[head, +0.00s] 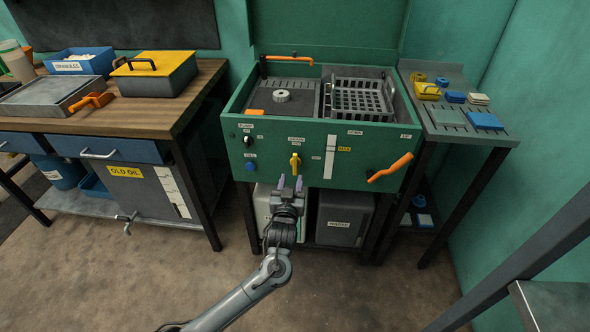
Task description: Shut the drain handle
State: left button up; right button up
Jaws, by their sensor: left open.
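The yellow drain handle (295,161) is on the front panel of the green wash cabinet (265,150), below a small label that seems to read drain. It looks roughly upright. My left gripper (290,184) is open and empty, just below the handle in the picture, with its two fingertips pointing up toward the panel. A small gap shows between the fingertips and the handle; the exact depth is hard to tell. My right gripper is not in view.
An orange lever (392,168) sticks out at the panel's right. A blue knob (250,167) and a black knob (247,140) are at its left. Grey containers (343,220) stand beneath the cabinet. A wooden workbench (150,105) is at left. The floor in front is clear.

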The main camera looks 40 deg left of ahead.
aim_at(295, 162)
pick_arm(q)
jog(key=b+x, duration=0.4)
jog(key=x, duration=0.5)
jog(key=shift+w+a, duration=0.2)
jog(key=shift+w, duration=0.15)
jog(key=shift+w+a+b, duration=0.25)
jog(key=shift+w+b, duration=0.05)
jog(key=shift+w, duration=0.1)
jog(key=shift+c, duration=0.4)
jog(key=c, duration=0.7)
jog(key=shift+f, duration=0.1)
grip_shut()
